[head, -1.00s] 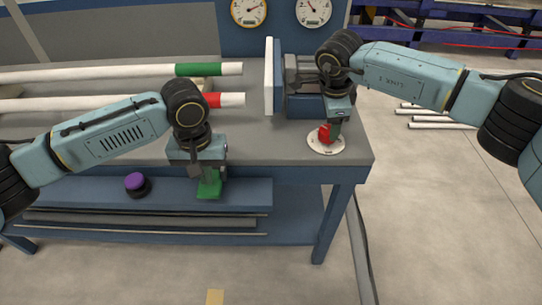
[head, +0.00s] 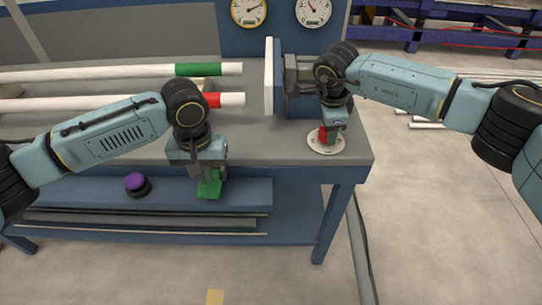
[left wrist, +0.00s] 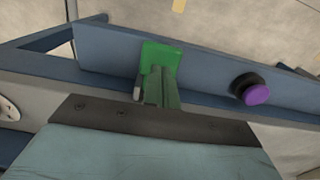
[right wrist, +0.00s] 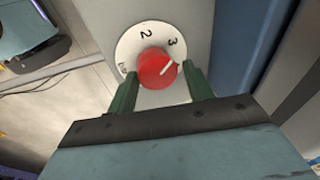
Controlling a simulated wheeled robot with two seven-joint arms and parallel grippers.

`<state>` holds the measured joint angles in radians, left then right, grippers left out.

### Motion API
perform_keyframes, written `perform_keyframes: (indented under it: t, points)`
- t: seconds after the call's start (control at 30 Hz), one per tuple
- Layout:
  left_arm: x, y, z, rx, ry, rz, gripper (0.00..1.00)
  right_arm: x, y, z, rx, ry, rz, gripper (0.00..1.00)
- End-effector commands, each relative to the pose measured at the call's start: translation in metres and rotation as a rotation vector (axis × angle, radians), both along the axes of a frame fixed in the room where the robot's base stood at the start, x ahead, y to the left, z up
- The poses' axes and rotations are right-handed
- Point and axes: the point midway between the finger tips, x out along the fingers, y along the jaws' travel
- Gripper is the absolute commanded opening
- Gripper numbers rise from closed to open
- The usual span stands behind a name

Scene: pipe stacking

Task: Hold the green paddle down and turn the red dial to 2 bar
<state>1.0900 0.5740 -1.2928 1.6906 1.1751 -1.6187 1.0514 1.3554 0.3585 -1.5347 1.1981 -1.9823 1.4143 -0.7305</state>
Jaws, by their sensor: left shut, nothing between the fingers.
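The red dial (right wrist: 157,69) sits on a round white plate (right wrist: 181,35) at the bench's front right corner; the dial also shows in the head view (head: 323,134). Its white line points up and right, just below the 3. My right gripper (right wrist: 159,72) has its fingers apart, one on each side of the dial, with small gaps showing. The green paddle (head: 207,190) is at the bench's front edge and shows in the left wrist view (left wrist: 160,53). My left gripper (left wrist: 159,72) is shut, its fingertips at the paddle, seemingly against it.
A purple-topped black button (head: 136,184) is on the blue front ledge, left of the paddle. Two white pipes with green (head: 198,69) and red (head: 212,100) bands lie on the bench. A white upright plate (head: 269,77) stands behind the dial. Two gauges (head: 249,11) (head: 313,11) are at the back.

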Motion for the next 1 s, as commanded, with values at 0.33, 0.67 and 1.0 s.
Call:
perform_keyframes:
  t: [0.33, 0.67, 1.0]
  points:
    - [0.0, 0.0, 0.0, 0.0, 0.0, 0.0, 0.0, 0.004, -0.001, 0.003, 0.003, -0.016, -0.001, 0.28]
    - [0.0, 0.0, -0.01, 0.001, 0.001, 0.001, 0.0, 0.006, -0.001, 0.005, 0.005, -0.021, -0.003, 0.28]
    - [0.0, 0.0, -0.027, 0.0, 0.001, 0.0, 0.0, 0.006, -0.001, 0.006, 0.006, -0.022, -0.003, 0.28]
